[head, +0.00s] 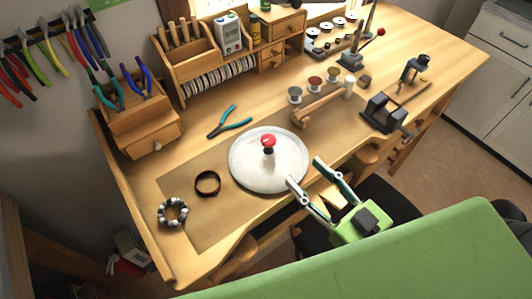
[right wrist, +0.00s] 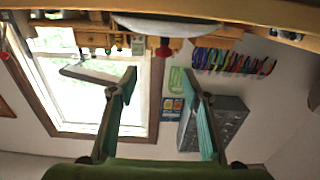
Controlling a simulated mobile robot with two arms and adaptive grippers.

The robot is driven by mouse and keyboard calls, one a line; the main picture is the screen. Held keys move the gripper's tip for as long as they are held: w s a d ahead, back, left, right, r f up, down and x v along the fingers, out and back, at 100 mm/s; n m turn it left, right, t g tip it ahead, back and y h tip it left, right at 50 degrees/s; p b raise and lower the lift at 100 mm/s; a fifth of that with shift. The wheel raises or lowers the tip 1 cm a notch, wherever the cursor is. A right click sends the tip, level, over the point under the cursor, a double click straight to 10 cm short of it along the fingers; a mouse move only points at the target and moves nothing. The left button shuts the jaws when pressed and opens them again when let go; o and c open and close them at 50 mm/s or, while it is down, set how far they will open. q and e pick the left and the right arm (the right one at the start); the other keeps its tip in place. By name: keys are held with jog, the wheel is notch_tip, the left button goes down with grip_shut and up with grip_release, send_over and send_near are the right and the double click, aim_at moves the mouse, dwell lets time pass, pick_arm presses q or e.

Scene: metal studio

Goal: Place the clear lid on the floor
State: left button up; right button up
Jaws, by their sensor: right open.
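The clear lid (head: 255,175) is a round, glassy disc with a red knob (head: 268,141) on top. It lies on the wooden workbench in the head view, and in the right wrist view its edge (right wrist: 180,28) and knob (right wrist: 163,48) show at the top, upside down. My right gripper (head: 305,172) is open and empty, its fingertips at the lid's near right edge; whether they touch it I cannot tell. It also shows open in the right wrist view (right wrist: 159,75). The floor (head: 450,185) shows right of the bench. My left gripper is not in view.
On the workbench (head: 215,225), a dark bracelet (head: 207,183), a beaded bracelet (head: 172,213) and teal pliers (head: 229,123) lie near the lid. A dark chair (head: 385,195) stands by the front edge.

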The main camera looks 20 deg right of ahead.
aim_at(270, 140)
jog(key=x, duration=0.1)
jog(key=p+x, duration=0.1)
jog(key=shift+w+r, duration=0.3)
jog(key=p+x, duration=0.1)
jog(key=x, duration=0.3)
jog(key=shift+w+a+f, duration=0.1)
jog(key=shift+w+a, duration=0.2)
jog(key=shift+w, duration=0.05)
jog(key=shift+w+a+p, duration=0.15)
jog(key=shift+w+p, duration=0.2)
jog(key=p+x, duration=0.1)
jog(key=x, duration=0.1)
jog(key=p+x, duration=0.1)
jog(key=x, duration=0.1)
jog(key=shift+a, duration=0.35)
jog(key=shift+w+a, duration=0.1)
jog(key=shift+w, duration=0.15)
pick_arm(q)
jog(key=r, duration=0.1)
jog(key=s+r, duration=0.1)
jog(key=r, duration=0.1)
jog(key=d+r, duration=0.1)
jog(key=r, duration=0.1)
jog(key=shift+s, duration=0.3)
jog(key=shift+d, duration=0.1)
pick_arm(e)
jog(key=shift+c, duration=0.4)
grip_shut()
